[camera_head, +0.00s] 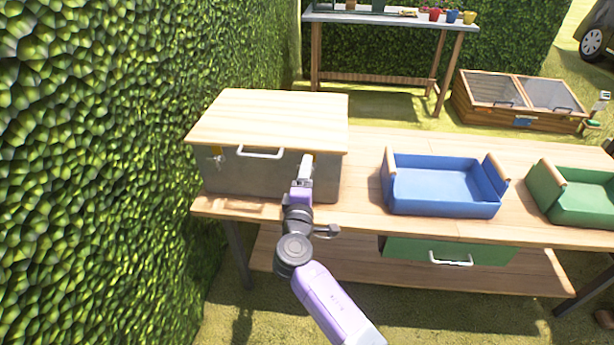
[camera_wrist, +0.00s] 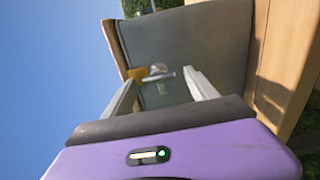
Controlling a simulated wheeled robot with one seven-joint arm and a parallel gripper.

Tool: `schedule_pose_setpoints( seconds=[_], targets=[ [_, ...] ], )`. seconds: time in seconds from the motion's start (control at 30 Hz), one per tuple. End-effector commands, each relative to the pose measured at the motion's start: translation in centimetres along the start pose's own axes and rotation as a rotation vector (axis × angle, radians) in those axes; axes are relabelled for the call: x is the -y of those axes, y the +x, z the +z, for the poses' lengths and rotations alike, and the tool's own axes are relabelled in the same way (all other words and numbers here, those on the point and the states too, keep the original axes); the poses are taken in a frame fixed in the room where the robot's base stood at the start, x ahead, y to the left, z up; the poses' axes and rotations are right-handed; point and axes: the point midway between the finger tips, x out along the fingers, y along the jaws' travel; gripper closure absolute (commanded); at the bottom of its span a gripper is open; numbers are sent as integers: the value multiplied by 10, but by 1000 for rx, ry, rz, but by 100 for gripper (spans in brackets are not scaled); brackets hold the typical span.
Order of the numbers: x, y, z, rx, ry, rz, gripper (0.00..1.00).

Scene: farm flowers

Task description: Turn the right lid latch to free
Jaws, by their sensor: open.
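A grey metal box (camera_head: 245,180) with a flat wooden lid (camera_head: 265,115) stands at the left end of the wooden workbench. The lid is down. The right lid latch (camera_head: 315,158) is mostly hidden by my gripper (camera_head: 305,166) in the head view. In the wrist view, the latch's metal knob (camera_wrist: 158,72) and yellow plate (camera_wrist: 137,73) show on the box front near the lid edge. My gripper (camera_wrist: 163,84) is open, with its fingers either side of the knob in the picture. I cannot tell whether they touch it. The left latch (camera_head: 217,154) is in clear view.
A white handle (camera_head: 262,153) sits between the latches. A blue tray (camera_head: 445,190) and a green tray (camera_head: 575,190) stand on the workbench (camera_head: 365,150) to the right. A green drawer (camera_head: 410,250) is under the bench top. A hedge (camera_head: 90,170) closes off the left side.

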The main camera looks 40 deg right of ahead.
Motion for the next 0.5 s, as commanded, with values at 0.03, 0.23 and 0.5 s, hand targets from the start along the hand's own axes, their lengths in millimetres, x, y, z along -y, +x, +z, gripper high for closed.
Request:
schedule_pose_setpoints(
  seconds=[0.03, 0.23, 0.5],
  targets=[
    [0, 0, 0, 0, 1, 0, 33],
    [1, -18, 0, -1, 0, -1, 33],
    [0, -61, -1, -3, -1, 0, 33]
  ],
)
